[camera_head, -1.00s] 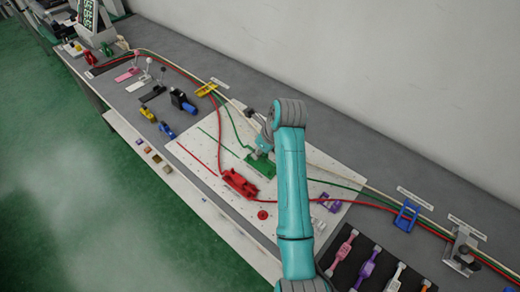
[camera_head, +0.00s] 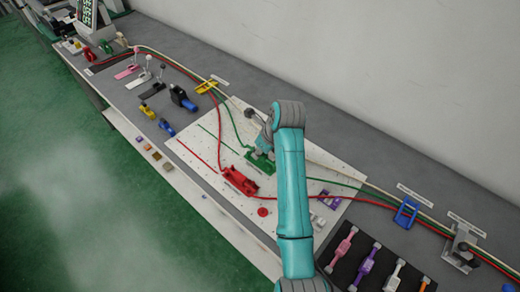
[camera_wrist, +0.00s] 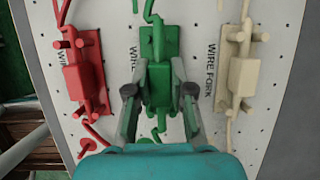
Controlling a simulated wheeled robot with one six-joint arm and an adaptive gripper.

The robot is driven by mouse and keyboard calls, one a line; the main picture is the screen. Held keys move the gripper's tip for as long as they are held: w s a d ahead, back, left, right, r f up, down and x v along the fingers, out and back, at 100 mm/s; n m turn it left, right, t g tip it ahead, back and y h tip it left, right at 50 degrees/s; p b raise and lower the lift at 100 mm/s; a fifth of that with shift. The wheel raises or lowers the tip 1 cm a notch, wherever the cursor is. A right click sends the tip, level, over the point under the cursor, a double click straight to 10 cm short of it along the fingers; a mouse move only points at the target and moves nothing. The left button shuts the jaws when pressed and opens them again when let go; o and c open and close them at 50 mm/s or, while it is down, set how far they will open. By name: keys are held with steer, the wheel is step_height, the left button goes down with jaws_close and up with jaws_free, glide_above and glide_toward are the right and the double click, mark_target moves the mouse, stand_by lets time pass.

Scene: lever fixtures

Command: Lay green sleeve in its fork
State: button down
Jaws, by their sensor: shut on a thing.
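My gripper (camera_wrist: 159,90) is shut on the green sleeve (camera_wrist: 158,84), with one finger on each side of it in the wrist view. The sleeve is over the green fork (camera_wrist: 172,42), in line with its length, and a green wire leaves it at the top. Whether the sleeve rests on the fork or is held just above it, I cannot tell. In the head view the green fork (camera_head: 261,164) shows on the white board, partly hidden by my gripper (camera_head: 262,147).
In the wrist view a red fork (camera_wrist: 98,105) stands to the left and a cream fork (camera_wrist: 246,40) to the right, both with sleeves. A blue clip (camera_head: 406,213) stands at right on the bench. A dark mat (camera_head: 352,268) with coloured parts lies at the front right.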

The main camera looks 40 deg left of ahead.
steer(key=shift+f, duration=0.95)
stand_by(0.3)
steer(key=shift+c, duration=2.3)
jaws_free()
steer(key=shift+r, duration=3.55)
steer(key=shift+s, duration=0.1)
